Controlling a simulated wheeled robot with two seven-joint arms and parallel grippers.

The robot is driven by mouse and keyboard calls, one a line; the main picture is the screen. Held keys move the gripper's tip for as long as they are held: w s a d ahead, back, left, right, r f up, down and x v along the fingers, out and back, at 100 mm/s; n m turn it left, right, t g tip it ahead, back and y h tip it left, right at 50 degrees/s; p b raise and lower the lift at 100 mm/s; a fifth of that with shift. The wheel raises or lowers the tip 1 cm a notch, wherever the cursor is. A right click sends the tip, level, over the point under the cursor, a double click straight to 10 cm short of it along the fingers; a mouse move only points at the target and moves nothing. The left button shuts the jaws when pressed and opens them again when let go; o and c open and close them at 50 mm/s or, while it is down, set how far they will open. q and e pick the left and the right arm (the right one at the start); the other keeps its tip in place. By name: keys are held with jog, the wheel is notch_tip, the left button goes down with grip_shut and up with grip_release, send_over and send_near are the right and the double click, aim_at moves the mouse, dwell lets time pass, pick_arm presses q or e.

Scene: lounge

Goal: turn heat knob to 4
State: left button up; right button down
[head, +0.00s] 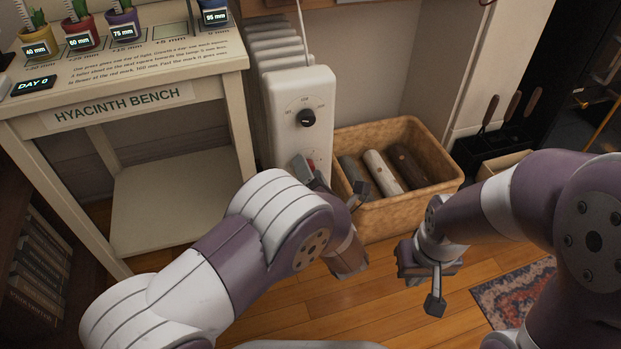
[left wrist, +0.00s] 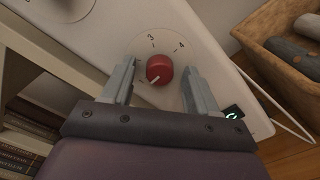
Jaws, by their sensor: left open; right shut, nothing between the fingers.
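The white heater (head: 284,88) stands against the wall, right of the bench. Its red knob (left wrist: 159,69) sits on a dial with the numbers 3 and 4 readable in the left wrist view; a pale mark on the knob points to the lower left there, away from the 4. In the head view the red knob (head: 311,164) is partly hidden by my left gripper (head: 328,178). My left gripper is open, with one finger on each side of the knob; contact is not clear. My right gripper (head: 424,284) is shut and empty above the floor.
A black knob (head: 307,118) is higher on the heater. The hyacinth bench (head: 125,106) with potted plants is at the left. A rug (head: 518,290) lies on the wooden floor at right.

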pick_arm(q)
jog(key=c, duration=1)
jog(key=shift+c, duration=0.2)
jog(key=shift+r, duration=0.1)
